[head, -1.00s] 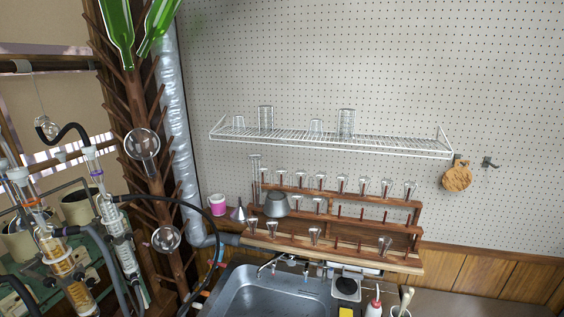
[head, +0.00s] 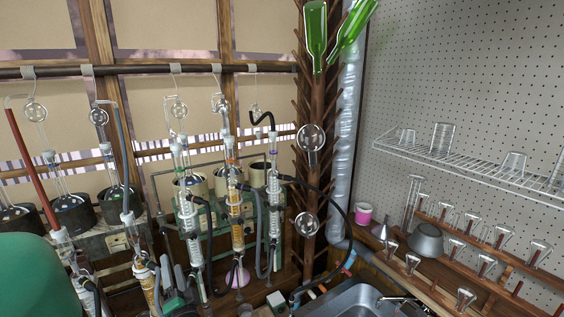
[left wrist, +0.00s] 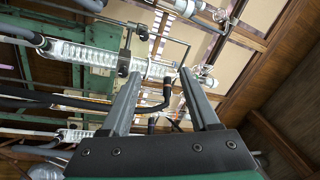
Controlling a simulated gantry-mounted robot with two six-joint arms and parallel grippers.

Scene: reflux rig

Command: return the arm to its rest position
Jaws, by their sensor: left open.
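My left gripper (left wrist: 159,76) shows in the left wrist view, its two grey fingers apart and nothing held between them. Beyond the fingertips is a clear glass condenser (left wrist: 85,53) with dark hoses; I cannot tell how far off it is. In the head view, a rounded green part at the lower left looks like my left arm, and it covers part of the bench. My right gripper is in neither view.
Several glass condensers (head: 236,215) with hoses crowd the bench beside the arm. A wooden rack (head: 310,170) with green bottles (head: 316,38) stands by a silver duct (head: 347,150). The sink (head: 355,300), wire shelf (head: 455,160) and drying rack with glassware are at the right.

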